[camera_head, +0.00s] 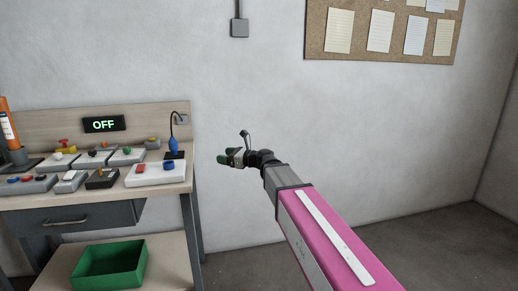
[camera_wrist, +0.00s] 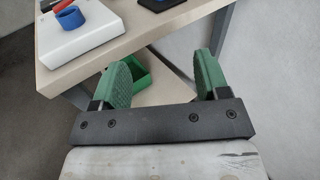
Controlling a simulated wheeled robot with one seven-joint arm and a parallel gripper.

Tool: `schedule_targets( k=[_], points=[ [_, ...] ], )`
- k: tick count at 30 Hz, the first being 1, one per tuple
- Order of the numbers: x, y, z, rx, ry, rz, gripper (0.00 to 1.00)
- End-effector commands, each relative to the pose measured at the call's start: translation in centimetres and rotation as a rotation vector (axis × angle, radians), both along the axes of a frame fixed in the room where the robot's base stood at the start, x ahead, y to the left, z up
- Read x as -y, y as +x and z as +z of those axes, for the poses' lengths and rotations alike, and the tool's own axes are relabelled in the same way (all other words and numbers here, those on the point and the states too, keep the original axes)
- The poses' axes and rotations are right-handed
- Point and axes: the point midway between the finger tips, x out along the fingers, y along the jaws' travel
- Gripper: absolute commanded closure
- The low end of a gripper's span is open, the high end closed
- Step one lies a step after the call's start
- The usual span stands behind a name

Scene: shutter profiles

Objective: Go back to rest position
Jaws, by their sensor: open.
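My gripper (camera_head: 226,157) is at the end of my outstretched arm, in the air to the right of the workbench in the head view. In the wrist view, its two green fingers (camera_wrist: 162,83) are spread apart with nothing between them. The workbench (camera_head: 110,195) stands at the left of the head view, and my gripper is apart from it.
The bench holds several button and switch boxes, a white box (camera_head: 155,174) with a blue ring, and a sign reading OFF (camera_head: 104,124). A green bin (camera_head: 110,265) sits on the lower shelf. A corkboard (camera_head: 399,32) hangs above.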

Motion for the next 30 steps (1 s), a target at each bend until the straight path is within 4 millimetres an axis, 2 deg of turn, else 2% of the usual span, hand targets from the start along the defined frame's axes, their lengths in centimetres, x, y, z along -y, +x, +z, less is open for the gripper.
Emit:
schedule_targets(
  k=[8, 14, 17, 20, 23, 27, 30],
  points=[
    [2.2, -1.1, -4.5, 0.132, -0.197, 0.022, 0.32],
    [5.0, -2.6, -9.4, 0.276, -0.423, 0.078, 0.32],
    [7.1, -3.8, -12.7, 0.365, -0.570, 0.134, 0.32],
    [10.2, -5.6, -16.9, 0.477, -0.760, 0.233, 0.32],
    [14.2, -8.0, -21.5, 0.598, -0.970, 0.390, 0.32],
    [20.3, -11.9, -27.1, 0.744, -1.221, 0.681, 0.32],
    [24.6, -14.7, -30.1, 0.823, -1.346, 0.918, 0.32]
  ],
)
